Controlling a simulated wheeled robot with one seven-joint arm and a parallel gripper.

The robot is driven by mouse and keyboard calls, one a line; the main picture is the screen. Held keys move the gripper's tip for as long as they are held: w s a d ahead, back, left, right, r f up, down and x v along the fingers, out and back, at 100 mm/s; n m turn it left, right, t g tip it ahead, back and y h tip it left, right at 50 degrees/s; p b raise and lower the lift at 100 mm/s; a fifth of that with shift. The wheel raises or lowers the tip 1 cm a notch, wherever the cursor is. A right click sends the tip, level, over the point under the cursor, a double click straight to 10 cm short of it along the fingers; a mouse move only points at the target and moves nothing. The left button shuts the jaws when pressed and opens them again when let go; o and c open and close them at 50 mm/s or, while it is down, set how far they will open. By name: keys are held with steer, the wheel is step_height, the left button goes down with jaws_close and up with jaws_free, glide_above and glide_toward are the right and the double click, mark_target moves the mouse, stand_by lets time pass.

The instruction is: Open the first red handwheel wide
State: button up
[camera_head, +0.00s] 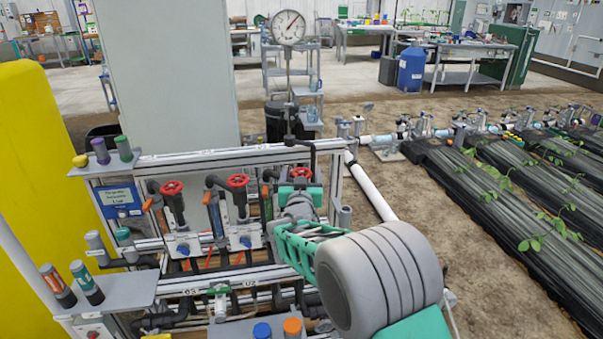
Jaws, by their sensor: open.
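Three red handwheels stand in a row on the skid's pipework: a left one (172,187), a middle one (237,180) and a right one (300,172). No marking I can read tells which is the first. The left and middle wheels are clear of my arm. My gripper (300,192) reaches in from the lower right, its green and grey end just in front of and below the right wheel. It is open. Its fingers overlap the right valve in the picture, and I cannot tell whether they touch it. The right wheel's stem is mostly hidden.
A round pressure gauge (288,27) stands on a thin pipe behind the skid. Capped bottles, including a purple-topped one (100,150), stand on side shelves at left. A yellow tank (38,150) is at far left. A white pipe (370,187) slants down right of the wheels.

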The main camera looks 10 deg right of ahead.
steer(key=shift+w+d, duration=0.15)
steer(key=shift+w, duration=0.35)
steer(key=shift+c, duration=0.2)
steer(key=c, duration=1.3)
